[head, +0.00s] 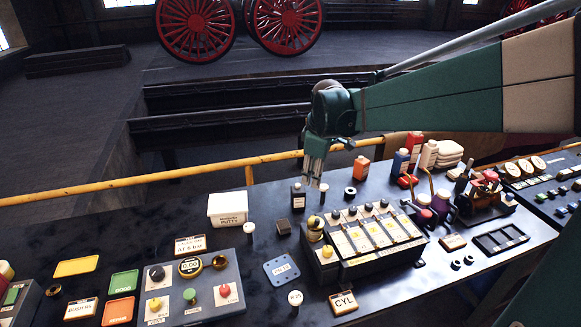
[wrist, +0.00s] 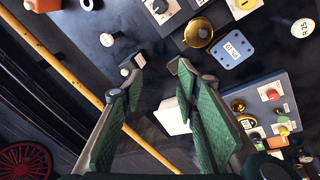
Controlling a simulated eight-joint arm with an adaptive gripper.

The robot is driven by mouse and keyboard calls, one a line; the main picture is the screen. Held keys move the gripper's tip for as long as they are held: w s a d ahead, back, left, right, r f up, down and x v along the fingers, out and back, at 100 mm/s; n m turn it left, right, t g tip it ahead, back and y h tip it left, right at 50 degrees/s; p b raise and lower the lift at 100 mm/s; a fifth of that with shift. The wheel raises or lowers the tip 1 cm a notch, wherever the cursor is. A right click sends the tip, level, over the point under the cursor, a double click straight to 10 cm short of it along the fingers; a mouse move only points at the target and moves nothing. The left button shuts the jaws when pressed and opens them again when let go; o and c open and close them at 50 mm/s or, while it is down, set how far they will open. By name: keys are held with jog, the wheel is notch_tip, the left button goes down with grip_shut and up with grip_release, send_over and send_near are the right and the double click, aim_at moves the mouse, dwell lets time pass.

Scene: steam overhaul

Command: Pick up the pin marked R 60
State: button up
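I cannot read R 60 on any pin. A white-topped pin marked R 25 (head: 295,298) stands at the bench's front and also shows in the wrist view (wrist: 302,28). One white-topped pin (head: 249,228) stands beside the putty box; another (head: 324,187) stands behind the valve block, near my gripper. Their markings are not legible in the head view. My gripper (head: 315,172) hangs above the back of the bench, beside the dark bottle. In the wrist view its fingers (wrist: 155,72) are spread, with nothing between them.
The white putty box (head: 228,209), a dark bottle (head: 298,196) and a dark block (head: 283,227) stand near the pins. A blue plate (head: 281,270) lies in front. The valve block (head: 365,240) stands to the right. A yellow rail (head: 200,180) runs along the back edge.

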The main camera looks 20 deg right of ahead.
aim_at(323, 186)
jog(key=w+d+f+n+g, duration=0.1)
jog(key=w+d+f+n, duration=0.2)
jog(key=w+f, duration=0.3)
jog(key=w+d+f+n+g+p, duration=0.1)
jog(key=w+d+f+n, duration=0.1)
jog(key=w+d+f, duration=0.3)
jog(key=w+d+f+n+g+p, duration=0.1)
jog(key=w+d+f+n, duration=0.2)
jog(key=w+f, duration=0.6)
jog(key=shift+w+d+f+n, duration=0.1)
jog(key=shift+w+d+n, duration=0.05)
jog(key=shift+d, duration=0.4)
jog(key=shift+w+d+n, duration=0.1)
jog(key=shift+d+n, duration=0.05)
jog(key=shift+d, duration=0.4)
jog(key=shift+w+d+f, duration=0.15)
jog(key=shift+f, duration=0.2)
jog(key=shift+f, duration=1.3)
jog(key=shift+f, duration=2.6)
grip_shut()
